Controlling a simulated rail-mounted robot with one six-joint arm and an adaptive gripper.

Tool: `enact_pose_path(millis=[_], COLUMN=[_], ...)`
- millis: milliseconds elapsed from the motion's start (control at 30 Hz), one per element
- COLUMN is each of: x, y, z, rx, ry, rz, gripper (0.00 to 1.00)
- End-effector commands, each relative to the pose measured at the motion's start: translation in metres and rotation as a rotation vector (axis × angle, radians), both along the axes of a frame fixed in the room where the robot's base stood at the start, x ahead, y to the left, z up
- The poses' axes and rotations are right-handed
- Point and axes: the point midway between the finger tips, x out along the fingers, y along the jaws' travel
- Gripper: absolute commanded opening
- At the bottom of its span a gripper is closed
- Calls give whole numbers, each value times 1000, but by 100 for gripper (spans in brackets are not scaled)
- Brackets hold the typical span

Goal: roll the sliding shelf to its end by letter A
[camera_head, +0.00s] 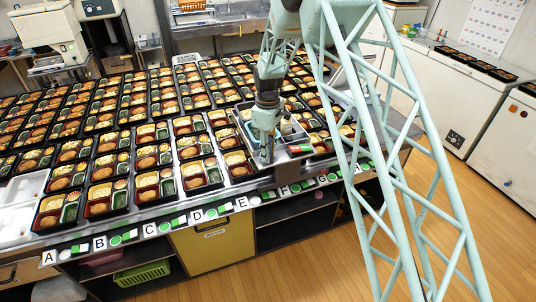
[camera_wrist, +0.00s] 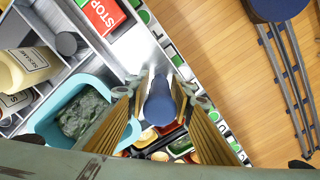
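The sliding shelf (camera_head: 298,154) is a grey metal tray on the bento table, carrying bottles and a red and green STOP sign (camera_head: 300,148). It stands toward the right part of the table, near letters E and F. Letter A (camera_head: 48,258) is at the far left of the front edge. My gripper (camera_head: 267,158) points down at the shelf's front left side. In the wrist view its fingers (camera_wrist: 163,96) are apart, one on each side of a blue rounded post (camera_wrist: 160,104) next to the shelf's metal edge. Gaps show beside the post; contact cannot be seen.
Rows of filled black bento trays (camera_head: 103,195) cover the table left of the shelf. White empty trays (camera_head: 22,188) lie at the left end. A blue tub (camera_wrist: 62,98) and a sesame bottle (camera_wrist: 28,66) sit on the shelf. Wooden floor lies in front.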

Motion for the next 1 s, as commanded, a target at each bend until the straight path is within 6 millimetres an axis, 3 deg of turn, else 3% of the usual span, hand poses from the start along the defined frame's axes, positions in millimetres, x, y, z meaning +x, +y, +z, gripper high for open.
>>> enact_pose_path(millis=[433, 700, 1000], x=[0, 0, 0], y=[0, 0, -2], z=[-5, -5, -5], rx=[1, 1, 1], ry=[-1, -1, -1], rz=[0, 0, -8], gripper=[22, 0, 0])
